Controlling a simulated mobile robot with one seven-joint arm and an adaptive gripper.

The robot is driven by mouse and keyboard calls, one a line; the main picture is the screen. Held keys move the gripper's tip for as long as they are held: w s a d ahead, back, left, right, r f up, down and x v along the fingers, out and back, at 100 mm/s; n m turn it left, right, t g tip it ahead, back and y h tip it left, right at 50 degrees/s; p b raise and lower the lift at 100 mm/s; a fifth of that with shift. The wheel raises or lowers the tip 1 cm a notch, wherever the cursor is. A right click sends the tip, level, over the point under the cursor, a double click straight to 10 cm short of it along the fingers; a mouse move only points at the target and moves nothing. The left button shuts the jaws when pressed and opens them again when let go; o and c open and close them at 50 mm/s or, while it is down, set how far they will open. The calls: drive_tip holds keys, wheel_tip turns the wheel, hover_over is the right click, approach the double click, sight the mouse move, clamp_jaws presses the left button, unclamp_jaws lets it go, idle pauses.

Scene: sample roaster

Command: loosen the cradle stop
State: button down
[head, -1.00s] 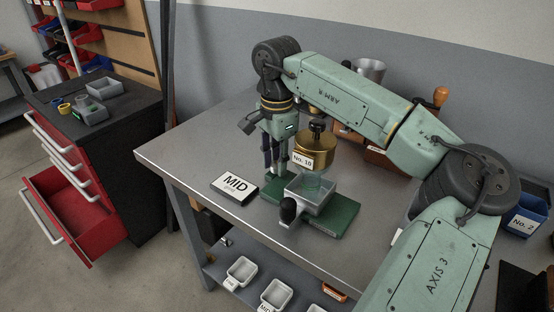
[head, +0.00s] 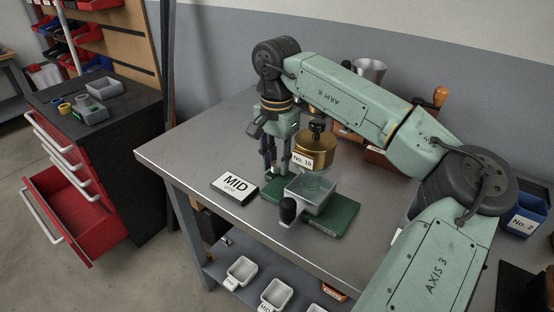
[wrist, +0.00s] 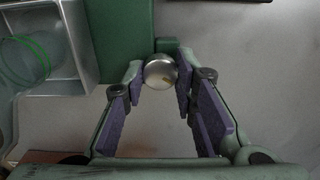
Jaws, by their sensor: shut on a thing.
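My gripper (wrist: 160,74) is shut on a shiny round metal knob (wrist: 161,70), which I take to be the cradle stop. The purple-padded fingers hold it from both sides, beside the edge of the green cradle base (wrist: 121,40). In the head view my gripper (head: 277,168) points down at the back left of the cradle base (head: 344,220). The knob cannot be made out there. A grey open tray (head: 322,208) sits on the base, with a black knob (head: 288,209) at its front. A clear, green-rimmed vessel (wrist: 23,60) shows in the tray in the wrist view.
A brass canister (head: 320,150) labelled No. 10 stands close to the right of my gripper. A black MID block (head: 235,188) lies left of the cradle. The metal bench top (head: 190,150) is clear at the left.

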sight(277, 164)
drive_tip(key=c, duration=1.3)
unclamp_jaws()
drive_tip(key=shift+r, duration=0.1)
wheel_tip(277, 164, up, 12)
